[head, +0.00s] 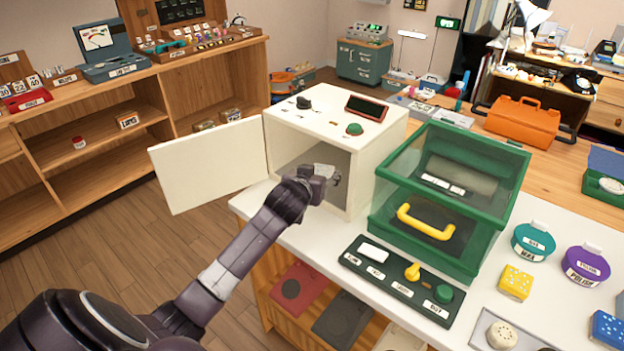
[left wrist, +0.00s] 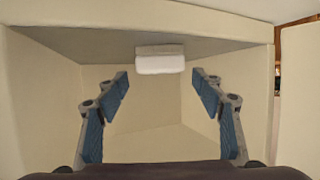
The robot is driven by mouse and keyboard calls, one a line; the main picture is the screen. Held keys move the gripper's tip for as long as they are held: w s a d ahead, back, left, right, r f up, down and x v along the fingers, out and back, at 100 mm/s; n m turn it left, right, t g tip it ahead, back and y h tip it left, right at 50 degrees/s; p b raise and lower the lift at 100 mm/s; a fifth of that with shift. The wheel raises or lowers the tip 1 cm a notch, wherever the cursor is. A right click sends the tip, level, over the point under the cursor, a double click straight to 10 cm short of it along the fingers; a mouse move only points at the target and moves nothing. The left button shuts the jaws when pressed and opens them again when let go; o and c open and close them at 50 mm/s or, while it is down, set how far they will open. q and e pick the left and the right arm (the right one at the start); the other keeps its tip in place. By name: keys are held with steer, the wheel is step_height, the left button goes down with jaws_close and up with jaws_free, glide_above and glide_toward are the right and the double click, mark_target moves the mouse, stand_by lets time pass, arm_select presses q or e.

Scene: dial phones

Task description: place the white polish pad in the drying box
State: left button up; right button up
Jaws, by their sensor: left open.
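The white drying box (head: 357,182) stands on the white counter with its door (head: 212,166) swung open to the left. My left gripper (head: 328,175) is at its opening, reaching inside. In the left wrist view, the open blue-padded fingers of my left gripper (left wrist: 161,78) stand apart inside the pale box interior (left wrist: 150,115). A small white block (left wrist: 160,64) with a greyish upper face, which looks like the polish pad, lies beyond the fingertips, between them and apart from both. I cannot tell which inner surface it touches. My right gripper is not in view.
A green case (head: 478,210) with a yellow handle stands close to the right of the box. A dark button panel (head: 395,294) lies in front. Teal (head: 533,243) and purple (head: 586,266) round containers and a yellow block (head: 515,282) stand on the right counter.

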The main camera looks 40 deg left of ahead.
arm_select(q)
steer(key=v, duration=1)
stand_by(0.3)
